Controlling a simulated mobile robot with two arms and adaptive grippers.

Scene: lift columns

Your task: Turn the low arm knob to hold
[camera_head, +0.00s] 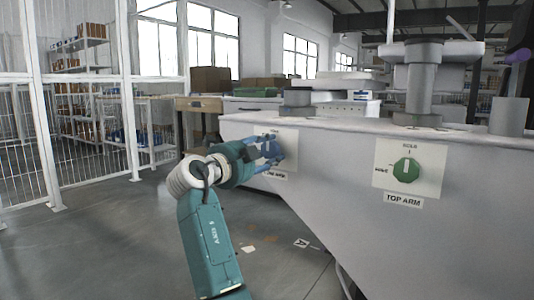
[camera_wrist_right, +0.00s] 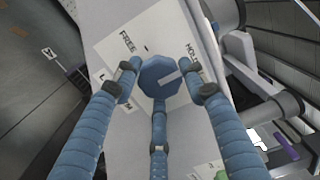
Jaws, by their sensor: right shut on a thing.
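The low arm knob (camera_wrist_right: 157,76) is blue and faceted, on a white plate (camera_wrist_right: 112,45) marked FREE and HOLD. My right gripper (camera_head: 265,151) is shut on the knob. In the wrist view its three blue fingers (camera_wrist_right: 163,88) surround the knob at left, right and below. My left gripper is not in view.
A green knob (camera_head: 406,170) labelled TOP ARM sits on the same grey housing (camera_head: 340,175), to the right. Metal posts (camera_head: 420,90) stand on the housing's top. White fencing (camera_head: 85,100) is at left. The floor at lower left is mostly open, with a few small markings.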

